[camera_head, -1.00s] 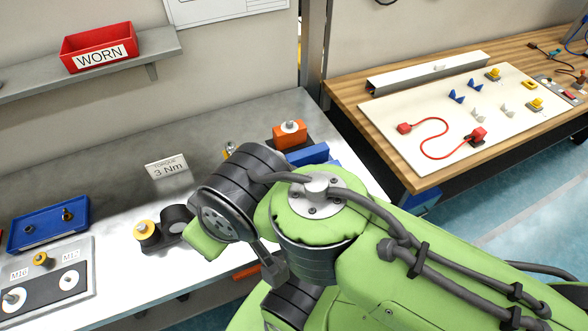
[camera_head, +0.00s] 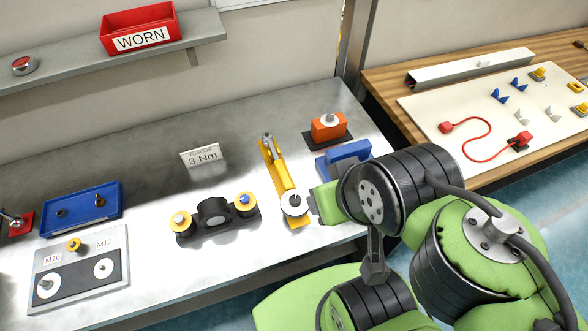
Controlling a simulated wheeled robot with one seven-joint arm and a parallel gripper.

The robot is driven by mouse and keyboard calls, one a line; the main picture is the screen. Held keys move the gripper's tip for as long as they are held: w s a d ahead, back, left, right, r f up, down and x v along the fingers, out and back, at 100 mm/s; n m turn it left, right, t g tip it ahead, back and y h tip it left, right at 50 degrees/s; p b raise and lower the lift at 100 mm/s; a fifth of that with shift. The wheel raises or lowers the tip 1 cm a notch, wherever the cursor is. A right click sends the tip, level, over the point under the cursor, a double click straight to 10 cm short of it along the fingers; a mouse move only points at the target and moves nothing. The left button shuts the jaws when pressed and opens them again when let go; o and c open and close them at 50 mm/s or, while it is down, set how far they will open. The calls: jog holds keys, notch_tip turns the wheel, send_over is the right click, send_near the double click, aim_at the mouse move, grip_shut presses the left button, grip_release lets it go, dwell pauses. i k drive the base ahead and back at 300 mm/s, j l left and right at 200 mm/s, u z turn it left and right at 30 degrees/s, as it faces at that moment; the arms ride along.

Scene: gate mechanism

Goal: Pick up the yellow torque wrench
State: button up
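The yellow torque wrench (camera_head: 274,165) lies on the grey metal bench, pointing away from me, with a grey metal head at its far end. A white round piece with a dark pin (camera_head: 294,204) sits at its near end; I cannot tell whether it belongs to the wrench. My arm's green and black links stand to the right of the wrench, with one green link end close beside the white piece. My gripper's fingers cannot be made out in this view.
A black holder with yellow-ringed parts (camera_head: 215,217) stands left of the wrench. A blue block (camera_head: 343,158) and an orange block (camera_head: 328,126) stand to its right. A "3 Nm" sign (camera_head: 203,157), blue tray (camera_head: 80,210) and grey plate (camera_head: 83,250) are farther left. A red WORN bin (camera_head: 139,27) sits on the shelf.

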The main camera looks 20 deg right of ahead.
aim_at(267, 137)
jog(key=l+u, duration=0.1)
jog(key=u, duration=0.35)
jog(key=l+u, duration=0.1)
jog(key=u, duration=0.35)
jog(key=l+u, duration=0.1)
jog(key=u, duration=0.35)
jog(key=k+u, duration=0.1)
jog(key=u, duration=0.4)
jog(key=l+u, duration=0.1)
jog(key=u, duration=0.35)
jog(key=k+u, duration=0.1)
jog(key=u, duration=0.35)
jog(key=k+u, duration=0.1)
jog(key=u, duration=0.35)
